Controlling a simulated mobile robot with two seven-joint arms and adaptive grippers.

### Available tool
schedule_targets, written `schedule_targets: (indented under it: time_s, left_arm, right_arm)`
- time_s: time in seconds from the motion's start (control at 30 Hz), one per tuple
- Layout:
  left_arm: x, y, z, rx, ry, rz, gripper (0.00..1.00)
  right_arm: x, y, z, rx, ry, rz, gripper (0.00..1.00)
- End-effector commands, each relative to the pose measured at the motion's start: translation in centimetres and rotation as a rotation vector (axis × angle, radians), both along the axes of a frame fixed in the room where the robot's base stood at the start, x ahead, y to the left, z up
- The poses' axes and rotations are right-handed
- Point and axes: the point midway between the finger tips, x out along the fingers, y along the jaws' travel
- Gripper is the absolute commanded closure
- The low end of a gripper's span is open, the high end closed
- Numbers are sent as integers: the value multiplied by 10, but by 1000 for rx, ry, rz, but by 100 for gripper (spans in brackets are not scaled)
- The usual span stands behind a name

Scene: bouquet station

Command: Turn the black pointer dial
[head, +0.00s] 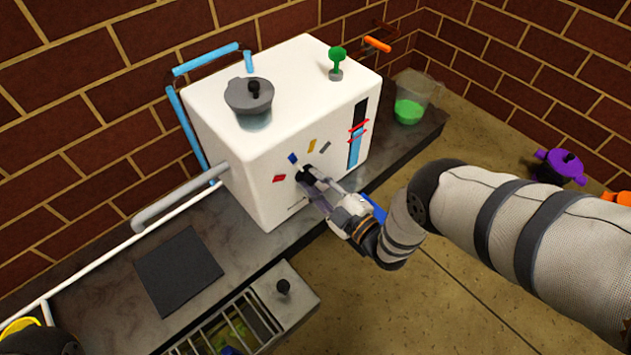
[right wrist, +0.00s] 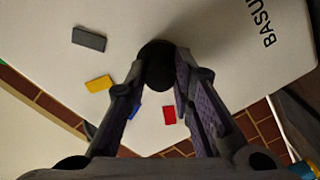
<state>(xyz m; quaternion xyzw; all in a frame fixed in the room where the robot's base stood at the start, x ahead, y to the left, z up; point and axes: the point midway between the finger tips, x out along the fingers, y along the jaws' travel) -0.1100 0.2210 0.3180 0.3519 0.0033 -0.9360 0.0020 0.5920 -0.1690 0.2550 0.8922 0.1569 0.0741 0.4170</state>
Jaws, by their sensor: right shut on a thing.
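The black pointer dial (head: 305,175) is on the front face of the white box-shaped machine (head: 240,150). Small grey, yellow, blue and red marks surround it. My right gripper (head: 312,181) reaches the dial from the front. In the right wrist view the dial (right wrist: 157,66) shows as a dark round knob between the fingertips, and the gripper is shut on it. The fingers hide part of the dial, and I cannot tell which mark its pointer faces. My left gripper does not show.
A grey lidded pot (head: 249,98) and a green knob (head: 337,56) are on top of the machine. A beaker with green liquid (head: 409,110) stands to its right. A dark square plate (head: 178,272) lies on the counter. A metal rack (head: 235,325) is at the front.

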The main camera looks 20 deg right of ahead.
Motion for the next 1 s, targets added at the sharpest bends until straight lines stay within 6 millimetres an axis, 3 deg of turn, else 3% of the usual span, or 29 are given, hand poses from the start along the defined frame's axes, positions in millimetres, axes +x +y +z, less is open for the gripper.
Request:
schedule_targets:
  time_s: [0.2, 0.23, 0.3, 0.33, 0.67, 1.0]
  left_arm:
    - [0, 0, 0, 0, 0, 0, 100]
    - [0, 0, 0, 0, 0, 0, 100]
    - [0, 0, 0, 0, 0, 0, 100]
    - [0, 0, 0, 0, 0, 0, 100]
    - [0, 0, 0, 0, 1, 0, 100]
    - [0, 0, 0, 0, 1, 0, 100]
  right_arm:
    - [-1, 0, -2, 0, 6, -1, 100]
    - [-1, 0, -2, 0, 6, -1, 75]
    - [-1, 0, -2, 0, 6, -1, 60]
    - [-1, 0, -2, 0, 5, 0, 57]
    - [-5, -2, -1, 0, 5, 0, 57]
    - [-85, -31, -2, -1, 7, -1, 57]
